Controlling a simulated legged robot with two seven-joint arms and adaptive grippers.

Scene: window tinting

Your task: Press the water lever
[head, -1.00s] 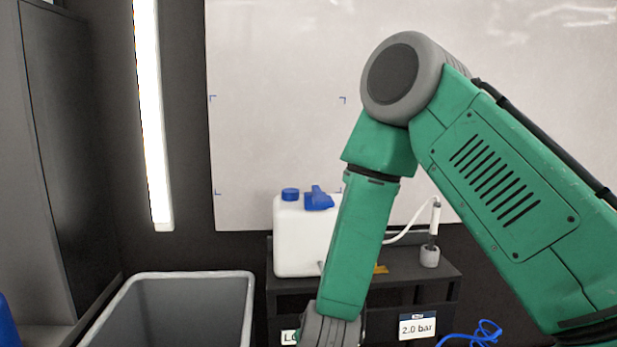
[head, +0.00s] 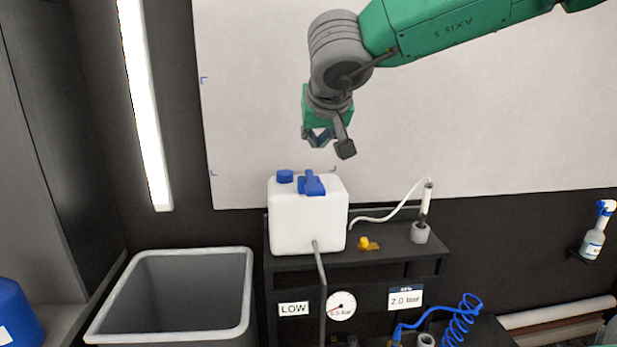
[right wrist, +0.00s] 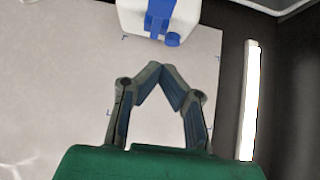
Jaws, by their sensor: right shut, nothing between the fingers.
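A white canister (head: 305,220) stands upright on a dark shelf unit, with a blue round cap (head: 285,176) and a blue lever-like handle (head: 313,184) on top. The blue handle also shows at the top of the right wrist view (right wrist: 158,14). A small yellow lever or valve (head: 368,243) sits on the shelf right of the canister; which one is the water lever is not labelled. My right gripper (head: 319,138) points down above the canister, apart from it. Its fingertips meet in the right wrist view (right wrist: 162,68), with nothing between them. My left gripper is out of view.
The shelf unit (head: 285,275) carries a gauge (head: 341,305) and a white wand in a holder (head: 421,215). A grey bin (head: 245,300) stands at left. A blue coiled hose (head: 462,320) lies at lower right.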

